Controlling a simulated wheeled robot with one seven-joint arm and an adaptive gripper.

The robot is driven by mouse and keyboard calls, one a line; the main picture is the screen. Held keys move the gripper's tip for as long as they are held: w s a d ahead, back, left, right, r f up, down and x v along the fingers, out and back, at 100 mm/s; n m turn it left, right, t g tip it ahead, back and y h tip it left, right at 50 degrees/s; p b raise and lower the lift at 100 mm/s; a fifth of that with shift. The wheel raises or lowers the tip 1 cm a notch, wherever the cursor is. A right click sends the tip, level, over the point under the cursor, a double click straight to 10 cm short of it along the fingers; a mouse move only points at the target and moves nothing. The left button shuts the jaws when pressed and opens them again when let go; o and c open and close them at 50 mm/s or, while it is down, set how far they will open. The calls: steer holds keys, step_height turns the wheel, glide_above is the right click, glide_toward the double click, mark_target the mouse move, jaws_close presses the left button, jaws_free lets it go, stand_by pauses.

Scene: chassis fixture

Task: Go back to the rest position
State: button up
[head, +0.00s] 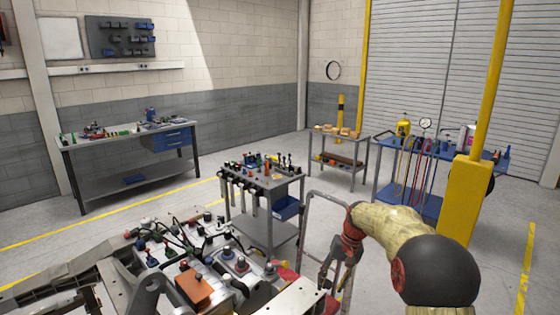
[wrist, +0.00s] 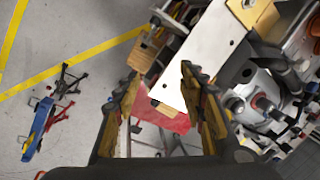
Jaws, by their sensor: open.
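My gripper (head: 327,280) hangs beside the right end of the chassis fixture (head: 302,300) in the head view, with my arm reaching in from the right. In the wrist view its two fingers (wrist: 161,72) are spread apart, with nothing held between them. A pale metal plate (wrist: 212,60) of the fixture lies beyond and near the right finger. A red piece (wrist: 165,117) shows past the fingers. The fixture carries black cables, metal fittings and an orange box (head: 195,288).
A grey tool cart (head: 270,232) stands behind the fixture. A workbench (head: 125,180) is by the left wall. A blue cart (head: 405,200) and a yellow post (head: 470,195) stand at right. A ladder-like frame (head: 312,225) is close behind my gripper. Open floor lies at far right.

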steer(key=s+r+t+h, duration=0.1)
steer(key=s+r, duration=0.4)
steer(key=s, duration=0.9)
steer(key=s+d+r+n+t+h, duration=0.1)
steer(key=s+r, duration=0.4)
steer(key=s, duration=0.9)
steer(key=s+d+r+t, duration=0.1)
steer(key=s+r+t, duration=0.2)
steer(key=s, duration=1.1)
steer(key=shift+s+r+t+h, duration=0.2)
steer(key=shift+r+t+h, duration=0.15)
steer(key=shift+r, duration=1.05)
